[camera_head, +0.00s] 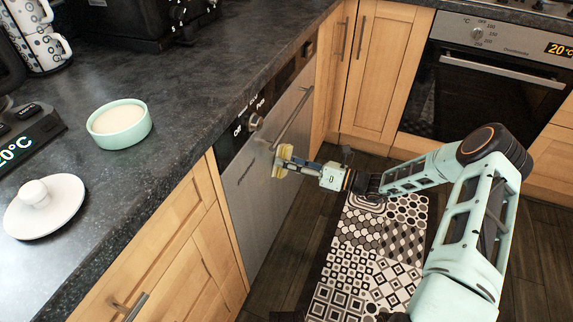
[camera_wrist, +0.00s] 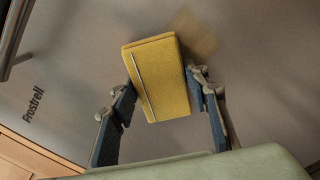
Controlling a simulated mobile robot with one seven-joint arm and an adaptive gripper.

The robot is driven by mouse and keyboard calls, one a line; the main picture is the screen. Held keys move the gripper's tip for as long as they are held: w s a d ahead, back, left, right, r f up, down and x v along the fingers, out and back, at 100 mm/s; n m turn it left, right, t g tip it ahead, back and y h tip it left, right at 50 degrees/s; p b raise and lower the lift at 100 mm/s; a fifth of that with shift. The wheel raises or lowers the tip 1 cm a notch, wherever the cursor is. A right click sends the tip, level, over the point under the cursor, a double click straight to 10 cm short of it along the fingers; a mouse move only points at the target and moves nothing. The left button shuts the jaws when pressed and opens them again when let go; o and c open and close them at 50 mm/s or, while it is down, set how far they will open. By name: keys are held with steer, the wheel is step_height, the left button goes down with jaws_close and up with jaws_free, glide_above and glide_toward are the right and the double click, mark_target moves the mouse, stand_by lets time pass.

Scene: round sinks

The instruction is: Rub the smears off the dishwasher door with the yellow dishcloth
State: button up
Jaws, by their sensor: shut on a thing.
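The yellow dishcloth (camera_head: 283,158) is folded into a thick pad and held between the fingers of my gripper (camera_head: 296,165). In the wrist view the dishcloth (camera_wrist: 158,80) sits tilted between the two fingertips, in front of the grey dishwasher door (camera_wrist: 70,60). A faint brownish smear (camera_wrist: 197,30) shows on the door just beyond the cloth's upper right. In the head view the cloth is at the dishwasher door (camera_head: 252,215), below its bar handle (camera_head: 294,118). I cannot tell whether it presses on the door. Any smear behind the cloth is hidden.
A dark countertop (camera_head: 200,100) runs above the door, with a mint bowl (camera_head: 119,124) and a white lid (camera_head: 45,208) on it. Wooden cabinets (camera_head: 165,250) flank the dishwasher. An oven (camera_head: 480,85) stands at the back right. A patterned mat (camera_head: 372,255) lies on the floor.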

steer(key=shift+w, duration=0.1)
steer(key=shift+w+d+r+b, duration=0.1)
steer(key=shift+w+d+b, duration=0.15)
steer(key=shift+w+b, duration=0.5)
steer(key=shift+w, duration=0.25)
steer(key=shift+w+d+b, duration=0.35)
steer(key=shift+w, duration=0.55)
steer(key=shift+w, duration=0.1)
steer(key=shift+w+d+b, duration=0.35)
steer(key=shift+w+b, duration=0.3)
steer(key=shift+w, duration=0.2)
steer(key=shift+w, duration=0.1)
